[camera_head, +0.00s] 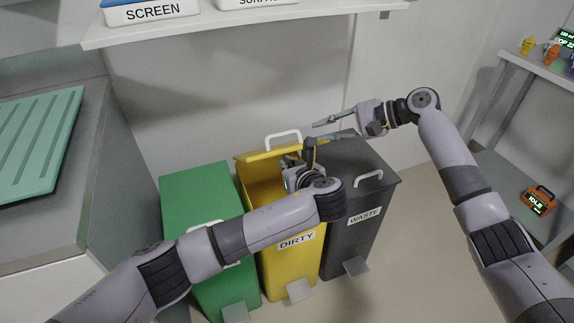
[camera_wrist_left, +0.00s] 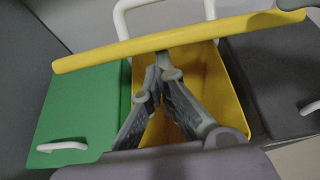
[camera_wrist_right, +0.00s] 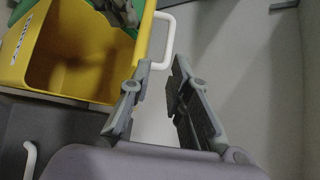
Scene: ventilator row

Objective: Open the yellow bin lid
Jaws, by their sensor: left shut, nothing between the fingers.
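The yellow bin (camera_head: 278,265), labelled DIRTY, stands between a green and a grey bin. Its lid (camera_head: 262,155) is raised, near upright and seen almost edge-on, with a white handle (camera_head: 284,135) on its far side. The lid crosses the left wrist view (camera_wrist_left: 110,53) above the open bin interior (camera_wrist_left: 222,85). My left gripper (camera_wrist_left: 158,68) is shut and empty, its tips over the opening by the lid's inner face; contact is unclear. My right gripper (camera_head: 316,131) is open and empty right of the lid. In the right wrist view, its fingers (camera_wrist_right: 160,78) are near the lid's edge and handle (camera_wrist_right: 163,42).
The green bin (camera_head: 195,185) and the grey WASTE bin (camera_head: 365,160) have shut lids with white handles. A shelf (camera_head: 250,18) with boxes hangs above. A counter with a green mat (camera_head: 40,140) is at left, a rack with an orange device (camera_head: 538,200) at right.

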